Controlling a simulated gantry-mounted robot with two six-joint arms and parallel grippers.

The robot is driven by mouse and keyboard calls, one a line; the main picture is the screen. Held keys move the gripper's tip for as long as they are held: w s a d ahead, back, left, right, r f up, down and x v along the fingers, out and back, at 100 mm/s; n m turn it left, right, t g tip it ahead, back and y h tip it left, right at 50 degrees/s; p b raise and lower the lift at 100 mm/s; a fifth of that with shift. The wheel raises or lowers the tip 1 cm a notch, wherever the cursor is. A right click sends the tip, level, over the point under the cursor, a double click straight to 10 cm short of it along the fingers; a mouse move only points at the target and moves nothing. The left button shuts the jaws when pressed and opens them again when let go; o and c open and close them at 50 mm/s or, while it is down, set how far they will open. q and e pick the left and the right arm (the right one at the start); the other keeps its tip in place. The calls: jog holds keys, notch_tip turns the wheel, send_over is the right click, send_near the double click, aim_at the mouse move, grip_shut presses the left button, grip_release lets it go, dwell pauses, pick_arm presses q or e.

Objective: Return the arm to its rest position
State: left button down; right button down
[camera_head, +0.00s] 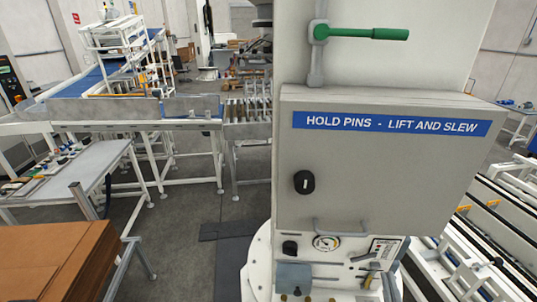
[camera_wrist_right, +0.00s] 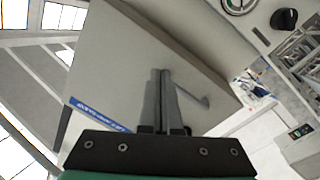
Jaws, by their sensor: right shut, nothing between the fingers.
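My right gripper (camera_wrist_right: 160,74) shows in the right wrist view. Its two grey fingers are shut together with nothing between them. Behind the fingers is the pale grey cabinet (camera_wrist_right: 125,65) with a blue label (camera_wrist_right: 98,113), seen tilted. I cannot tell how far the fingertips are from it. In the head view I cannot clearly make out either gripper. My left gripper shows in neither view.
The cabinet (camera_head: 350,180) fills the centre-right of the head view, with a green-handled lever (camera_head: 375,34) above. A workbench (camera_head: 75,165), brown cardboard (camera_head: 50,260) and a roller conveyor (camera_head: 245,110) stand left. White rail frames (camera_head: 500,215) stand right. Some floor (camera_head: 185,230) is clear.

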notch_tip(320, 180, up, 24)
jog(key=a+r+m+t+p, duration=0.1)
jog(key=a+m+t+p, duration=0.15)
jog(key=t, duration=0.25)
jog(key=s+a+r+t+y, duration=0.2)
jog(key=s+r+y, duration=0.1)
jog(key=r, duration=0.4)
jog(key=s+a+r+t+y, duration=0.2)
jog(key=s+a+r+y, duration=0.1)
jog(key=r, duration=0.4)
jog(key=shift+s+r+n+t+y, duration=0.3)
jog(key=shift+s+r+n+y, duration=0.2)
jog(key=shift+y, duration=0.2)
jog(key=shift+f, duration=0.1)
